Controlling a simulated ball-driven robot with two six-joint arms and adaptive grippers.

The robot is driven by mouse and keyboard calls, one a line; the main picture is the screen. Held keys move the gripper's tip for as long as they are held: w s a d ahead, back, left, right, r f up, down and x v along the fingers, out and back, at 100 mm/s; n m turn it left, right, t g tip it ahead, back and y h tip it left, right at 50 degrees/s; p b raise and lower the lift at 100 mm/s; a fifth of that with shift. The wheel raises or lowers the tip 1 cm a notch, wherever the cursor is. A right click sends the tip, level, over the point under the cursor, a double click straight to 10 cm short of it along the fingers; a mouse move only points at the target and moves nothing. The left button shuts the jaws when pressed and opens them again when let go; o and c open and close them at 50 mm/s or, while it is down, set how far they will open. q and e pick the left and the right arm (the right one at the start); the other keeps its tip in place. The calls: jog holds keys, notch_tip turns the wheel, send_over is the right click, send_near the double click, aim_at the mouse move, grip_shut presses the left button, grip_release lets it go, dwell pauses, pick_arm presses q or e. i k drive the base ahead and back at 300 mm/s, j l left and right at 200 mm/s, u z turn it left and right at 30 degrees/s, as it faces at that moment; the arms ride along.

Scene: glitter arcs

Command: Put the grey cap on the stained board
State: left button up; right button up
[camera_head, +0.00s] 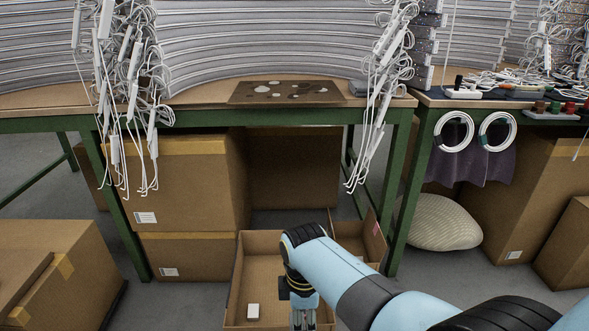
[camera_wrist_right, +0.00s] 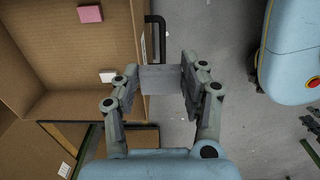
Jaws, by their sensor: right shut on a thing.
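The stained board (camera_head: 240,98), dark brown with pale and dark blotches, lies flat on the wooden table top under the curved grey stacks. My right gripper (camera_head: 303,318) hangs low over the open cardboard box in front of the table, at the bottom of the head view. In the right wrist view my right gripper (camera_wrist_right: 161,80) is shut on a flat-faced grey block, the grey cap (camera_wrist_right: 160,78), held between its fingertips. The cap cannot be made out in the head view. My left gripper is not in view.
The open cardboard box (camera_head: 240,262) holds a small white block (camera_head: 253,311). A pink piece (camera_head: 377,229) shows at its right. Bundles of white cables (camera_head: 128,100) hang over the table's front edge (camera_head: 200,119) at both sides of the board. Closed cartons (camera_head: 190,185) stand below.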

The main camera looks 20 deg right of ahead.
aim_at(297, 94)
jog(key=k+l+u, duration=0.1)
jog(key=u, duration=1.3)
jog(key=l, duration=0.75)
jog(key=k+l+u, duration=0.1)
jog(key=l, duration=0.6)
jog(key=k+l, duration=0.1)
jog(key=l, duration=0.65)
